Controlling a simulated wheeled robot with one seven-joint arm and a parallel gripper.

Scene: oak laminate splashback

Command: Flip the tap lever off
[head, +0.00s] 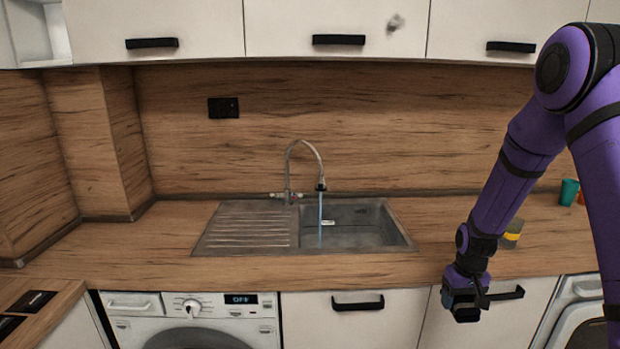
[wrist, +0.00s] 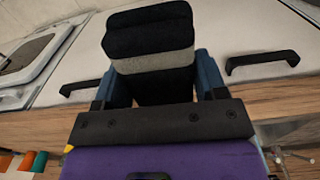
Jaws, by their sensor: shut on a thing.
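The metal tap (head: 288,172) stands upright behind the sink, with a high curved spout. A thin blue stream of water (head: 320,220) runs from the spout down into the sink basin. Small side pieces (head: 277,195) show at the tap's base; which is the lever and its position are too small to tell. My gripper (head: 466,305) is low at the right, in front of the counter and well away from the tap. In the wrist view its blue fingers are shut on a dark block with a light grey band (wrist: 152,62).
The sink (head: 408,238) has a ribbed drainer on its left. A yellowish glass (head: 512,233) and a teal cup (head: 569,191) stand on the counter at right. A black cabinet handle (head: 357,303) juts out left of my gripper. The counter around the tap looks clear.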

